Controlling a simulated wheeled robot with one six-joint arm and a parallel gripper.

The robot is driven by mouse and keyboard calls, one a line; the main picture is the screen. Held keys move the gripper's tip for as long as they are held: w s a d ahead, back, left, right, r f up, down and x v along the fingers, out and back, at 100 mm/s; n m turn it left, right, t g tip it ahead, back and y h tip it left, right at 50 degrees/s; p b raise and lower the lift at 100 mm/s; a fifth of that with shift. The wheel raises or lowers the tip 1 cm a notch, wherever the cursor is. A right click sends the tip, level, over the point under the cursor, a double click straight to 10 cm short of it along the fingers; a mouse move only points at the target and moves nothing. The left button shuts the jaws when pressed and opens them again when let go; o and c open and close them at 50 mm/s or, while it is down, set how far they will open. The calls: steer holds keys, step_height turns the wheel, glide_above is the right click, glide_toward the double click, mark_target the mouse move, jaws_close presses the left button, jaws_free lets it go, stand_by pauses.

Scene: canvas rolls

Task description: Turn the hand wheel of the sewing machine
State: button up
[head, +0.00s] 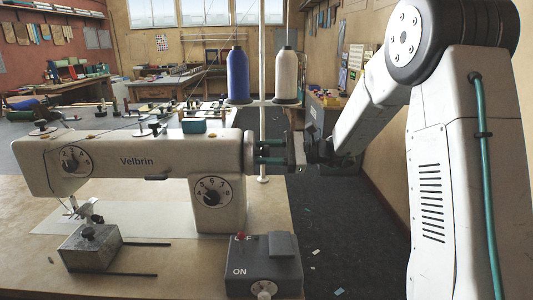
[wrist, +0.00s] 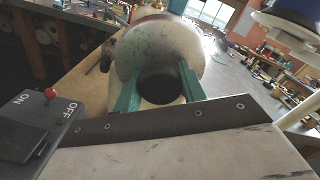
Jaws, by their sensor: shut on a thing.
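The sewing machine (head: 140,160) is cream, marked Velbrin, and stands on a pale table. Its hand wheel (head: 249,152) is a pale disc at the machine's right end. My gripper (head: 262,152) reaches it from the right, with its teal fingers pointing left at the wheel. In the wrist view the hand wheel (wrist: 155,45) faces me, worn and pale, with a dark round hub. My gripper's fingers (wrist: 158,72) sit on either side of this hub, shut on it. The fingertips' exact contact is hard to see.
A grey switch box (head: 263,272) with OFF and ON marks and a red knob stands at the table's front right; it also shows in the wrist view (wrist: 45,115).

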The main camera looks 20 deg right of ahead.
stand_by(0.5)
steer(key=o, duration=1)
steer(key=shift+c, duration=0.2)
steer(key=shift+d, duration=0.1)
steer(key=v, duration=0.7)
steer(key=shift+d, duration=0.25)
steer(key=shift+s, duration=0.1)
